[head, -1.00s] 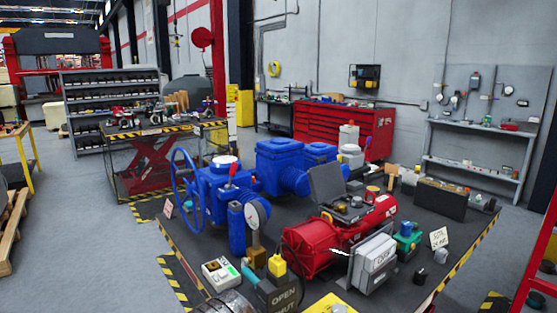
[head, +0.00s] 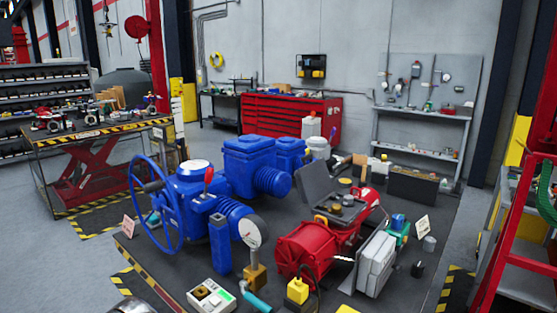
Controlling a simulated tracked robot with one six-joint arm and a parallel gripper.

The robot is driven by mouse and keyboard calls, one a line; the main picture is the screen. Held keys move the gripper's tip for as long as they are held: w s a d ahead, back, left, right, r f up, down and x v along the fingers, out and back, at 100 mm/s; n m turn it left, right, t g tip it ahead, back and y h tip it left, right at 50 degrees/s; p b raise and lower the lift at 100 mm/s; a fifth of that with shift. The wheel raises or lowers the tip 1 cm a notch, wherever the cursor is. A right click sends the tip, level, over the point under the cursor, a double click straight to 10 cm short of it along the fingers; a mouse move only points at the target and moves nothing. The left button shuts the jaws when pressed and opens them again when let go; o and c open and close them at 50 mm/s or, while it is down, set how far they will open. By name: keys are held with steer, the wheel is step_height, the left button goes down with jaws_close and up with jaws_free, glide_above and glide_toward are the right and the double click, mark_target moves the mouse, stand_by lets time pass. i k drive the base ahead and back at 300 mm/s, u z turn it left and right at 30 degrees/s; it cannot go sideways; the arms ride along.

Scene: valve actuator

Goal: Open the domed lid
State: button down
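The blue valve actuator (head: 183,197) stands on the dark workbench (head: 150,262) left of centre, with a large blue handwheel (head: 134,207) on its left side. A pale, low round cap (head: 194,167) sits on top of it and looks seated; I cannot tell for sure that this is the domed lid. A small red lever (head: 208,180) stands beside the cap. A red cylindrical actuator (head: 305,250) lies at the right, with an open dark box (head: 325,188) above it. My gripper is not in view.
A gauge (head: 250,230) and a switch box (head: 211,296) stand at the bench's front. A grey box (head: 376,265) and a small sign (head: 422,226) are at the right. A red frame (head: 500,235) rises at the far right.

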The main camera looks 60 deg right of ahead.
mark_target(314, 183)
steer(key=z, duration=0.3)
steer(key=i, duration=0.95)
steer(key=z, duration=0.45)
